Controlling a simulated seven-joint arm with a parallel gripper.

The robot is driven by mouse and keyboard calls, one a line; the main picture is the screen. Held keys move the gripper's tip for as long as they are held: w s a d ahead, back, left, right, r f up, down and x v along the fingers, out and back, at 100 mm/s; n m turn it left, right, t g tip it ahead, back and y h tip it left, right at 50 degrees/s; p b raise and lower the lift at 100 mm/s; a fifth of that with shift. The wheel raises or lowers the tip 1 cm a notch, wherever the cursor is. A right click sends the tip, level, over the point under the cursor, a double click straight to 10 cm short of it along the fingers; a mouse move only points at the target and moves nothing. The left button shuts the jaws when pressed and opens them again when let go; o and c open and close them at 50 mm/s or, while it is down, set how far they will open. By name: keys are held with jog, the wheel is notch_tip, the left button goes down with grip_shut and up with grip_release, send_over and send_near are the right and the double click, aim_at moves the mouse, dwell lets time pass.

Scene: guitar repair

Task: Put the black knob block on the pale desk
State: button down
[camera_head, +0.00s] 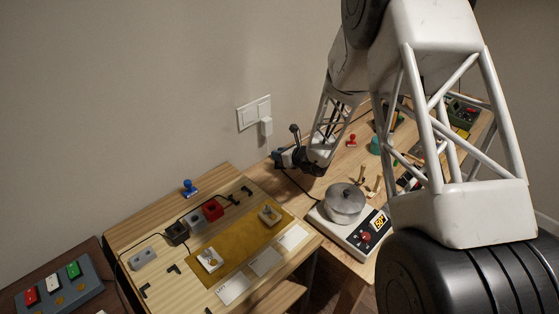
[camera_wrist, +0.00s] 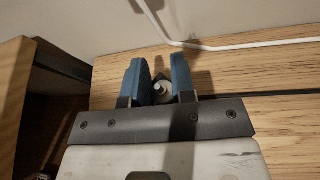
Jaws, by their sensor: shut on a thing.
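My gripper (camera_head: 287,157) is above the back left part of the right-hand wooden table, close to the wall. In the wrist view, the blue fingers (camera_wrist: 160,82) are shut on a small dark thing with a pale round end (camera_wrist: 160,88). It looks like the black knob block, but the fingers hide most of it. Two light desks are in view, and I take the left one with the ochre mat (camera_head: 195,284) to be the pale desk (camera_head: 140,232). It is left of my gripper. A black block (camera_head: 177,232) with a cable stands on it.
A pot (camera_head: 344,203) on a scale (camera_head: 348,234) stands on the right table. Wall sockets (camera_head: 254,113) are behind.

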jog(key=shift+f, duration=1.4)
jog(key=shift+f, duration=0.15)
jog(key=c, duration=0.9)
grip_release()
jog(key=shift+c, duration=0.2)
jog(key=shift+v, duration=1.1)
jog(key=v, duration=0.3)
jog(key=shift+r, duration=0.25)
notch_tip(320, 180, up, 7)
